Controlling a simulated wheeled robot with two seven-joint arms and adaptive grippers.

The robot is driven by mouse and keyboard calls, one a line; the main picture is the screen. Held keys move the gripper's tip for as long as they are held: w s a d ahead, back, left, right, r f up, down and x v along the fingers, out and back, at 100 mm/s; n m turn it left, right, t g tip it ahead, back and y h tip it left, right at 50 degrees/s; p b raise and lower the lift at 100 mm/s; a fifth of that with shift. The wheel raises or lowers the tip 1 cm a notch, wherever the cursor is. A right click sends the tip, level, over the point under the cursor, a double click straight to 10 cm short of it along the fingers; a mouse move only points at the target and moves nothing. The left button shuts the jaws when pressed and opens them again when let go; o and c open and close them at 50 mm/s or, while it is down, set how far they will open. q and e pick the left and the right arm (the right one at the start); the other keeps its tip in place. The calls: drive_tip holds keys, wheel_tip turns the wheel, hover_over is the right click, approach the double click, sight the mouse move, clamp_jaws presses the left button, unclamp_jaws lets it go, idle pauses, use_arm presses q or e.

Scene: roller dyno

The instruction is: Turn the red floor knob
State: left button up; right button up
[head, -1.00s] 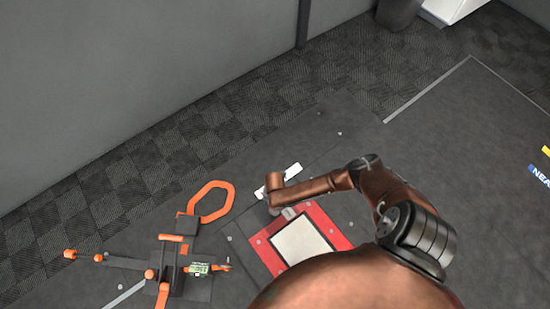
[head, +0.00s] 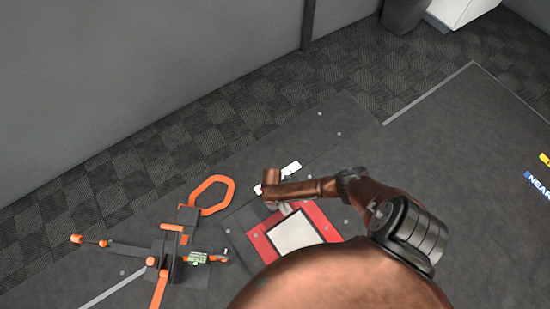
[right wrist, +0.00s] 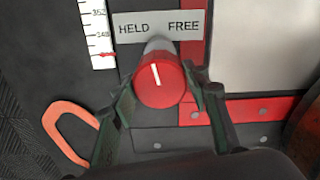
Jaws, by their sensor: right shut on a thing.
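The red floor knob (right wrist: 161,84) is in the right wrist view, with a white pointer line on its top that points up and slightly left. A label plate (right wrist: 160,27) reading HELD and FREE lies just above it. My right gripper (right wrist: 160,86) has one dark finger on each side of the knob and is shut on it. In the head view my right arm reaches down over the red-framed panel (head: 328,229), and the arm hides the knob. My left gripper is not in view.
A white scale strip (right wrist: 99,32) lies left of the label. An orange loop handle (head: 229,192) and a dark fixture with orange parts (head: 168,257) are left of the panel. A grey wall stands behind.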

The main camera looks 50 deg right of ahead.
drive_tip(key=shift+a+r+m+p, duration=0.1)
drive_tip(key=shift+m+p, duration=0.3)
drive_tip(key=shift+m, duration=1.1)
drive_tip(key=m+p, duration=0.2)
drive_tip(key=m, duration=0.3)
drive_tip(key=shift+s, duration=0.1)
drive_tip(key=shift+m+p, duration=0.5)
drive_tip(key=shift+m, duration=1.2)
drive_tip(key=shift+s, duration=0.1)
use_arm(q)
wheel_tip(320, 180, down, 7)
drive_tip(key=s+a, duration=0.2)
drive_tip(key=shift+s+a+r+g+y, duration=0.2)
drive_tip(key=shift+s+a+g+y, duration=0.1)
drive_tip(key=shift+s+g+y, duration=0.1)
use_arm(e)
drive_tip(key=o, duration=1.2)
drive_tip(key=shift+c, duration=0.2)
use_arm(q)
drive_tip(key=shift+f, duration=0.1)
